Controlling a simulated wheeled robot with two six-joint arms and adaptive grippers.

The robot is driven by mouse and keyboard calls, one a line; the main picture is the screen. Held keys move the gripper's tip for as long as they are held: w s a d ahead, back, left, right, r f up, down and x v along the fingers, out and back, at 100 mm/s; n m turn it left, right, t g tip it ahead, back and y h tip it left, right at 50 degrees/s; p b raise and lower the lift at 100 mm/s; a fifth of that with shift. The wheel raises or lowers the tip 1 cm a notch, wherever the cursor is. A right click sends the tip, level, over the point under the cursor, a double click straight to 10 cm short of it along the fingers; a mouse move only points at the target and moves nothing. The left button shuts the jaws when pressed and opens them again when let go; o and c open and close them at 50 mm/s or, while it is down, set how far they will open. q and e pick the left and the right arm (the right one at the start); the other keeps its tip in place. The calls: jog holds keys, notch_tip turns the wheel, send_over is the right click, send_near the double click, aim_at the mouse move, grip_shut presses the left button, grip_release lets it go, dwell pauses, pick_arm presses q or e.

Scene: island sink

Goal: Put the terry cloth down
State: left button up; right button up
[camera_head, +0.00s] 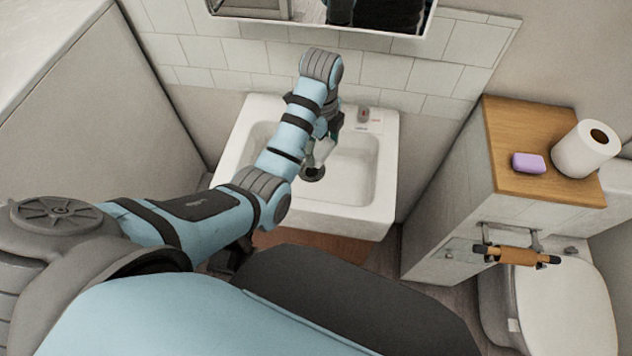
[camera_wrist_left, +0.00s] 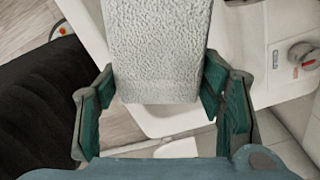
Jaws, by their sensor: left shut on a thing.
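The terry cloth (camera_wrist_left: 160,45) is a pale, white-grey textured piece in the left wrist view. It lies between the green-padded fingers of my left gripper (camera_wrist_left: 158,76), which is shut on it. In the head view, my left arm reaches over the white sink (camera_head: 383,185), and the left gripper (camera_head: 327,132) is near the back of the basin. The arm mostly hides the gripper there, and I cannot clearly make out the cloth in that view. The sink rim also shows behind the cloth in the left wrist view (camera_wrist_left: 165,122). My right gripper is not in view.
A tap control (camera_head: 363,115) sits on the sink's back ledge. A mirror (camera_head: 400,14) hangs above. To the right, a wood-topped cabinet (camera_head: 520,122) carries a purple soap (camera_head: 528,162) and a paper roll (camera_head: 585,148). A toilet (camera_head: 560,305) stands at lower right. The basin's right side looks clear.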

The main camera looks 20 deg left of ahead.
pick_arm(q)
jog(key=b, duration=0.3)
send_near(319, 195)
notch_tip(319, 195, down, 7)
jog(key=b, duration=0.2)
jog(key=shift+a+r+b, duration=0.1)
jog(key=shift+r+b, duration=0.05)
jog(key=shift+b, duration=0.2)
jog(key=shift+r, duration=0.1)
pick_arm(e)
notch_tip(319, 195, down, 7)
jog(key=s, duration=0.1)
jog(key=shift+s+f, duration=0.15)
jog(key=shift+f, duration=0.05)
pick_arm(q)
jog(key=o, duration=0.8)
jog(key=shift+o, duration=0.2)
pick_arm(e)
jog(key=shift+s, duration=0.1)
